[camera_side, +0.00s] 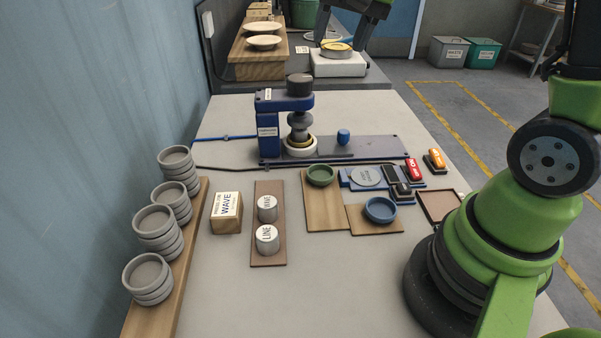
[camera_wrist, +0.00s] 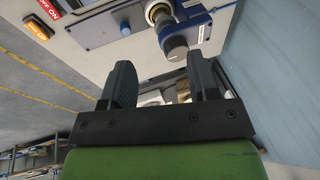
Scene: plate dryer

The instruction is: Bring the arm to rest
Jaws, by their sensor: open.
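My gripper (camera_wrist: 160,70) shows in the wrist view with two dark fingers spread apart and nothing between them. In the side view, two dark fingers hang below a green wrist at the top edge, cut off by the frame. They look well above the work table and apart from everything on it. My green arm stands at the right of the side view. The blue press (camera_side: 268,130) stands at the back of the table, with a white ring-shaped base under its dark head. It also shows in the wrist view (camera_wrist: 198,28), beyond the fingers.
Stacks of grey dishes (camera_side: 152,228) stand on a wooden board at the left. A WAVE block (camera_side: 226,212), two labelled cylinders (camera_side: 267,238), a green dish (camera_side: 320,175) and a blue dish (camera_side: 380,210) are mid-table. Red (camera_side: 413,170) and orange (camera_side: 436,159) switches sit at right. The front table is clear.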

